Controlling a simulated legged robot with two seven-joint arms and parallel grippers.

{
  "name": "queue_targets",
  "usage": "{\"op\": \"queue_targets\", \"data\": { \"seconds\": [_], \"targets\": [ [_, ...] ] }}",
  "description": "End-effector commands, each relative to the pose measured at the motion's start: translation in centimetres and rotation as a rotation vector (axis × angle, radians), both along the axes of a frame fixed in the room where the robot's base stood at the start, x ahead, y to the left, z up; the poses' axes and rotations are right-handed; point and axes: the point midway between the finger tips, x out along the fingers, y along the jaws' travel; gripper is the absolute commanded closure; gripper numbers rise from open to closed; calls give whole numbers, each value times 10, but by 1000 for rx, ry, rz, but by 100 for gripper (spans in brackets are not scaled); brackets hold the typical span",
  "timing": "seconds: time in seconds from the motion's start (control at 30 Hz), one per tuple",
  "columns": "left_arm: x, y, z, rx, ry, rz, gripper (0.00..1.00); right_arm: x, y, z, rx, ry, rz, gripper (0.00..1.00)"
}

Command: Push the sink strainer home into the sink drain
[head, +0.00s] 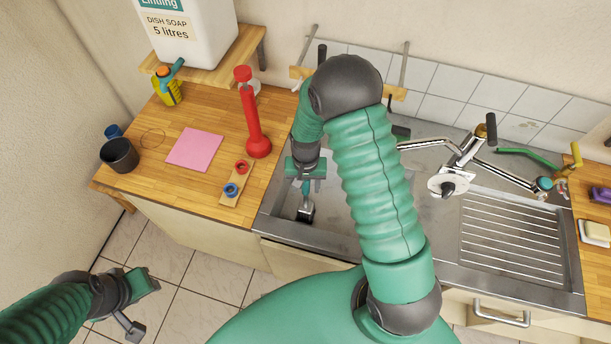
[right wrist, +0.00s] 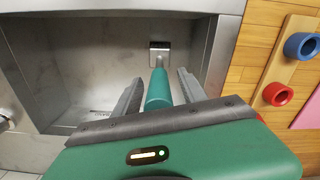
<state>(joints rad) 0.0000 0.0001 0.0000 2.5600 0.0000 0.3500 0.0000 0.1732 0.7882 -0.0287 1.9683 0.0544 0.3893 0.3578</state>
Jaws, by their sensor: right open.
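My right gripper (head: 305,182) is open and points down into the steel sink basin (head: 335,215). A teal handle shows between its spread fingers in the right wrist view (right wrist: 158,90); contact with the fingers cannot be told. The handle ends in a small dark and pale square piece (head: 305,212) low in the basin. I cannot tell for sure whether this piece is the strainer. I cannot make out the drain; my arm hides part of the basin. A pale disc with a black knob (head: 447,186) sits right of the basin. My left gripper (head: 140,300) hangs over the floor, away from the sink.
A red plunger (head: 256,120) stands left of the sink, near a board with red and blue rings (head: 236,186). A faucet (head: 465,150) rises behind the basin, with a ribbed drainboard (head: 510,235) at right. A pink cloth (head: 195,149) lies on the wooden counter.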

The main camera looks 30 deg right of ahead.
Motion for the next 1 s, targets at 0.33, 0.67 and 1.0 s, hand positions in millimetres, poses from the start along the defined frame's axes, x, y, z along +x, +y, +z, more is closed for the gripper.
{"op": "queue_targets", "data": {
  "seconds": [0.33,0.67,1.0],
  "targets": [
    [0,0,-16,0,0,0,64,3,0,90,-2,-10,1,51],
    [0,0,-22,0,0,0,64,3,-1,156,-1,-3,0,51],
    [0,0,-22,0,0,0,64,2,-1,161,0,0,0,51]
  ]
}}
